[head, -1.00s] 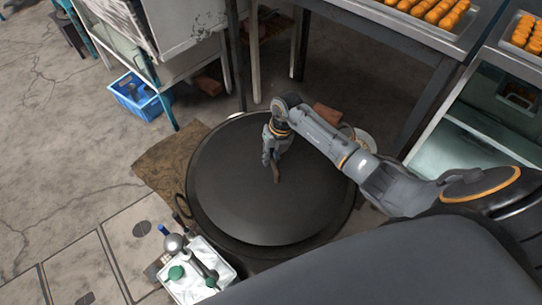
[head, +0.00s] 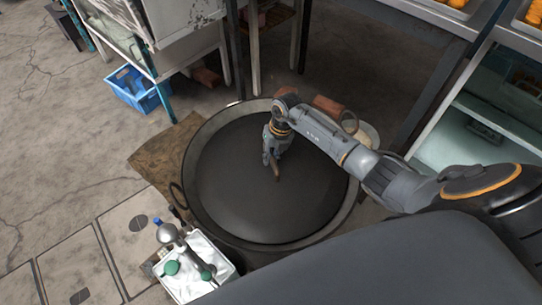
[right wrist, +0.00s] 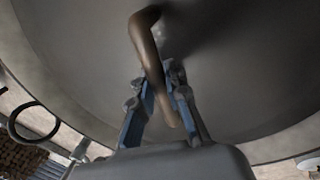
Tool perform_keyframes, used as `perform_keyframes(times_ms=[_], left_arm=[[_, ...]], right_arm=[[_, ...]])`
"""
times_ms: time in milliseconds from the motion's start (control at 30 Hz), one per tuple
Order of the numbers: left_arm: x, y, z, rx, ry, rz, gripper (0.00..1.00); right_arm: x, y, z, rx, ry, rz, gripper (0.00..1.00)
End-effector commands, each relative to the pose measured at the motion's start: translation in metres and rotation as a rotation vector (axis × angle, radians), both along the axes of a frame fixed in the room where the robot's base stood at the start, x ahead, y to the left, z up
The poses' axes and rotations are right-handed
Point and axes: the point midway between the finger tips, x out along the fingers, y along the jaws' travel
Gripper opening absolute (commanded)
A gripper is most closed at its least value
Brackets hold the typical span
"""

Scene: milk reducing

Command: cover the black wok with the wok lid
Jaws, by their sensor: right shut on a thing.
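The wok lid (head: 240,190) is a broad dark round disc with a curved brown handle (right wrist: 149,50). In the head view it lies within the rim of the large black wok (head: 189,152), with a rim band showing around it. I cannot tell whether the lid touches the wok all round. My right gripper (head: 271,160) is above the lid's middle, shut on the brown handle. In the right wrist view its two blue fingers (right wrist: 165,100) are on either side of the handle. The wok's inside is hidden under the lid. My left gripper is not in view.
A white tray (head: 228,269) with bottles and utensils stands at the wok's lower left. A blue crate (head: 137,92) is on the floor at the upper left. A metal table (head: 415,30) and a shelf (head: 470,140) stand on the right.

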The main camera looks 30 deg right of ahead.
Motion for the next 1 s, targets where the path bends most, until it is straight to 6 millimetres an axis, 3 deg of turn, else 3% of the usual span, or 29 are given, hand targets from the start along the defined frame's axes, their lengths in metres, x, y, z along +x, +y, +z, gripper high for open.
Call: perform_keyframes(times_ms=[633,667,767,1000], left_arm=[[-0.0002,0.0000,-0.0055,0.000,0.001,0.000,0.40],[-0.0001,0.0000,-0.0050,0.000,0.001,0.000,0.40],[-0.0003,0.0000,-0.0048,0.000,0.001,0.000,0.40],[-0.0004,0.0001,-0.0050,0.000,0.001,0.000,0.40]], right_arm=[[0.0016,0.0002,-0.0051,0.001,-0.004,0.000,0.00],[0.0017,0.0002,-0.0047,0.001,-0.004,0.000,0.18],[0.0015,0.0003,-0.0046,0.001,-0.003,0.000,0.39],[0.0006,0.0003,-0.0056,0.001,-0.001,0.001,0.41]])
